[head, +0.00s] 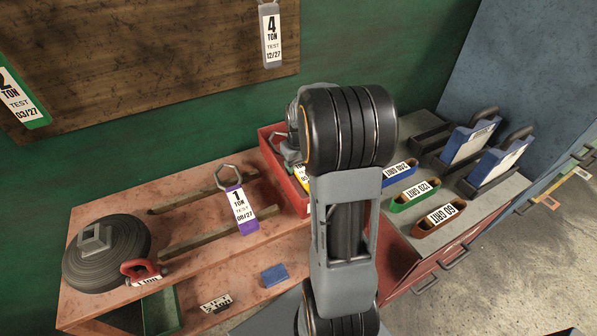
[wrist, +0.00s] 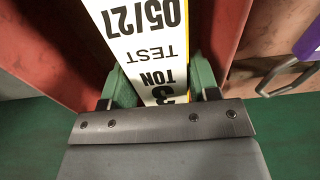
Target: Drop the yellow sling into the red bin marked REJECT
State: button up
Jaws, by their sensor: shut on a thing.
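The yellow sling, with a white tag reading 3 TON TEST 05/27, fills the middle of the wrist view (wrist: 150,45). In the head view a small piece of its tag (head: 302,175) shows beside my arm. My gripper (wrist: 163,88) is shut on the sling, with green pads on either side of the tag. In the head view my gripper (head: 289,152) is mostly hidden behind my wrist, over the red bin (head: 283,178). Red walls show on both sides of the sling in the wrist view. The sling's lower end and any REJECT marking are hidden.
The purple 1 TON sling (head: 240,210) lies on the red bench left of the bin, near two wooden bars (head: 205,234). A dark round weight (head: 105,260) and red shackle (head: 140,270) are farther left. Grit trays (head: 440,218) stand right of my arm.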

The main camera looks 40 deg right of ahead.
jog(key=shift+f, duration=1.6)
jog(key=shift+f, duration=0.1)
jog(key=shift+f+b, duration=0.3)
jog(key=shift+f, duration=0.1)
jog(key=shift+f, duration=0.1)
jog(key=o, duration=1)
jog(key=shift+o, duration=0.2)
